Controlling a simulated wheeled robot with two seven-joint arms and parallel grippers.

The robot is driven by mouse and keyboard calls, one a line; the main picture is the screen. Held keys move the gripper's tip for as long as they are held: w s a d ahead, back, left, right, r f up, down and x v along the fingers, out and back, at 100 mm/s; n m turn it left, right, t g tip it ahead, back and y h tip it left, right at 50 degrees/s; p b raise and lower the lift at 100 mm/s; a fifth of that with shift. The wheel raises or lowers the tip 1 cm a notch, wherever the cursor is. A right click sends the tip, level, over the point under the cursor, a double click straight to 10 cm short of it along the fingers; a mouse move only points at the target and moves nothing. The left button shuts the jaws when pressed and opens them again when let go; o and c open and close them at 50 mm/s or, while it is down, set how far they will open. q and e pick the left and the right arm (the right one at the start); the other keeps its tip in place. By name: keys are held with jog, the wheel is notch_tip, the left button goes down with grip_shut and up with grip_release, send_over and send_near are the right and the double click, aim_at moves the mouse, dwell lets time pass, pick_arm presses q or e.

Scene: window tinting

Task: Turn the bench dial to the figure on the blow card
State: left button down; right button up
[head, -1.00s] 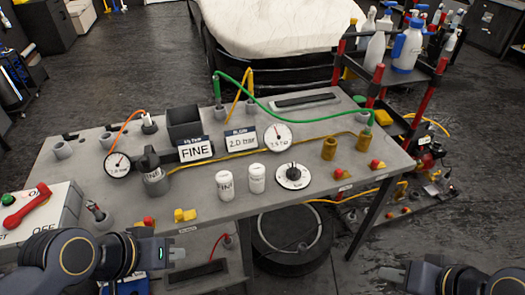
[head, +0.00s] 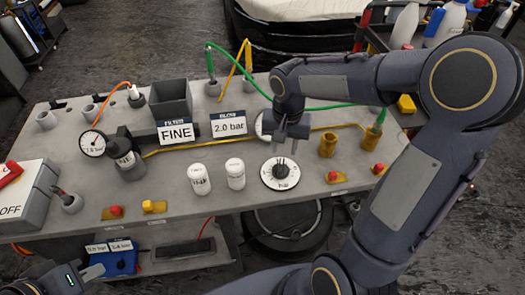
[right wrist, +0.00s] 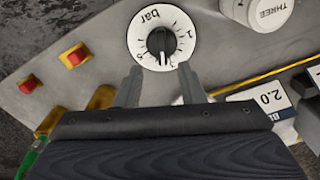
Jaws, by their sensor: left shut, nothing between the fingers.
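The bench dial (head: 280,173) is a white round plate with a black knob, on the front part of the bench. In the right wrist view the dial (right wrist: 143,35) is upside down; a pale mark on its knob points toward the picture's bottom, its figure too small to read surely. The blow card (head: 228,124) reads 2.0 bar. My right gripper (head: 291,137) is open and empty, above and just behind the dial; in the right wrist view its fingers (right wrist: 160,75) stand apart beside the plate. My left gripper (head: 92,271) is shut and empty, low at the left.
A gauge (head: 261,126) is partly hidden behind my right gripper. Two white canisters (head: 200,179) stand left of the dial, two brass cylinders (head: 328,145) right. Red buttons (head: 332,176) line the front edge. A FINE card (head: 175,131) stands further left.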

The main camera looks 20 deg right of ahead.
aim_at(281, 165)
jog(key=shift+w+f, duration=0.25)
jog(key=shift+f, duration=0.1)
jog(key=shift+f+p, duration=0.3)
jog(key=shift+f, duration=3.3)
jog(key=shift+a, duration=0.1)
grip_shut()
